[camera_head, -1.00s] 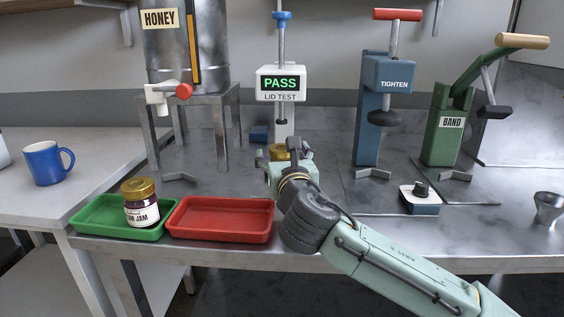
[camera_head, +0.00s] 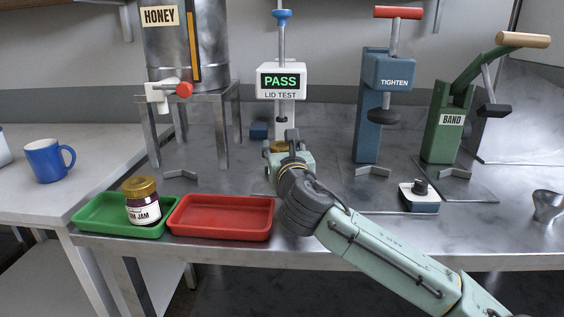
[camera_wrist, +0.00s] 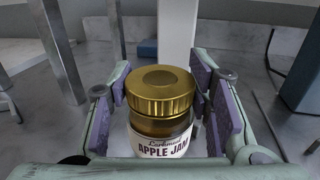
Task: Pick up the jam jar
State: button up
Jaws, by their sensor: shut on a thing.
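A jam jar with a gold lid and a white label reading "APPLE JAM" (camera_wrist: 160,110) stands upright between the purple pads of my gripper (camera_wrist: 160,115) in the wrist view. In the head view my gripper (camera_head: 285,157) is below the lid tester, and only part of the jar's gold lid shows behind it. My gripper is shut on this jar. Another jam jar (camera_head: 141,201), dark with a gold lid and a label ending in "UM JAM", stands upright in the green tray (camera_head: 92,217) at the left.
The lid tester (camera_head: 282,82) reads PASS, just behind my gripper. An empty red tray (camera_head: 220,230) lies front left. The blue TIGHTEN press (camera_head: 367,140) and green BAND press (camera_head: 440,150) stand at right. A honey tank (camera_head: 165,45) stands back left.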

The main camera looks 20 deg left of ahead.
grip_shut()
jog(key=shift+r, duration=0.1)
